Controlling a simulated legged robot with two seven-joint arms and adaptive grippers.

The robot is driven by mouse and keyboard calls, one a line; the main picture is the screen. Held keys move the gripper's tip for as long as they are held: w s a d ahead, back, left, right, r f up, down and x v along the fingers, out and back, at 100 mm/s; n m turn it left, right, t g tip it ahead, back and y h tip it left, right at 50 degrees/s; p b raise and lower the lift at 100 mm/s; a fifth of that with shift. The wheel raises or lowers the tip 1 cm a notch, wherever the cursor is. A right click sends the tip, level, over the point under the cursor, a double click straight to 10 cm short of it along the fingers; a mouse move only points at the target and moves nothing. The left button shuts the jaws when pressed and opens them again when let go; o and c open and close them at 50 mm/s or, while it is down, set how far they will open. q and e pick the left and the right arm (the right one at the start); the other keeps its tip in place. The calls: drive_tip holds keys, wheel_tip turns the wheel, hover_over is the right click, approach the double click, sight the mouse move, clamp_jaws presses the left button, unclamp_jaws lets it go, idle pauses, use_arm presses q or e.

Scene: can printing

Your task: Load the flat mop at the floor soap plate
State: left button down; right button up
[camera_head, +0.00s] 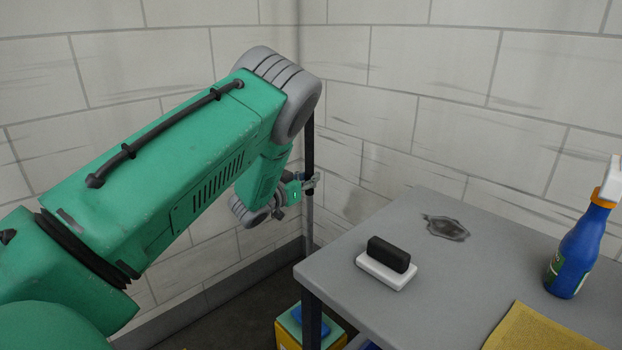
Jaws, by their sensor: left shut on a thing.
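My left gripper (309,184), on the green arm, is shut on a dark upright pole (309,150), which looks like the flat mop's handle. The pole stands near the wall corner, just beyond the table's left edge. Its upper part passes behind my arm's grey joint, and I cannot make out a mop head at its lower end. On the floor by the table's front leg is a yellow and green box (290,329) with a blue item (312,318) on it, partly hidden by the leg. I cannot tell whether this is the soap plate. My right gripper is not in view.
A grey table (350,265) fills the lower right. On it are a black and white block eraser or brush (385,272), a dark stain (446,228), a blue spray bottle (580,245) and a yellow cloth (545,330). Tiled walls (400,60) close off the back.

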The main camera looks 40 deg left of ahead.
sight(311, 159)
use_arm(q)
drive_tip(key=shift+f+b, duration=0.5)
drive_tip(key=shift+f, duration=0.35)
idle(0.8)
drive_tip(key=shift+f, duration=0.15)
idle(1.2)
drive_tip(key=shift+r+p, duration=3.25)
drive_tip(key=shift+r, duration=0.4)
drive_tip(key=shift+f, duration=0.1)
